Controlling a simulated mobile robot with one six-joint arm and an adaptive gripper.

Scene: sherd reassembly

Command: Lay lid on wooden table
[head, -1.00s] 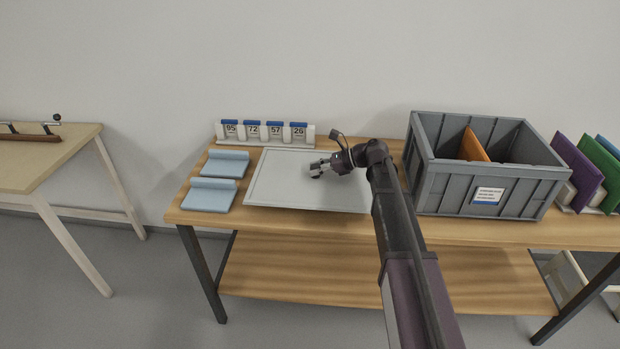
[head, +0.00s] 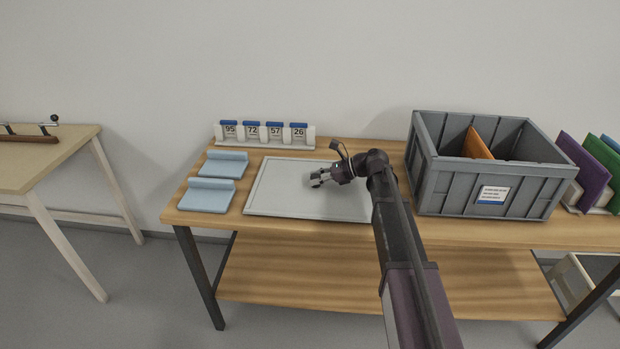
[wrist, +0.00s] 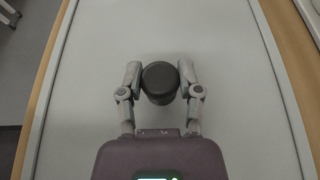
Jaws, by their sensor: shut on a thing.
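The lid (head: 280,195) is a flat, light grey panel with a raised rim. It lies level at the surface of the wooden table (head: 260,226), between the blue pads and the grey crate; I cannot tell whether its whole underside touches. My gripper (head: 318,178) is over the middle of the lid. In the wrist view my gripper (wrist: 160,82) is shut on the lid's dark round knob (wrist: 160,76), one finger on each side. The lid fills most of that view, with strips of wood beyond its edges. My arm hides the lid's right end in the head view.
The grey crate (head: 445,190) with an orange divider stands close to the right. Two light blue pads (head: 208,195) lie at the left. A rack of numbered cards (head: 265,140) stands behind. Purple and green panels (head: 590,165) stand at the far right.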

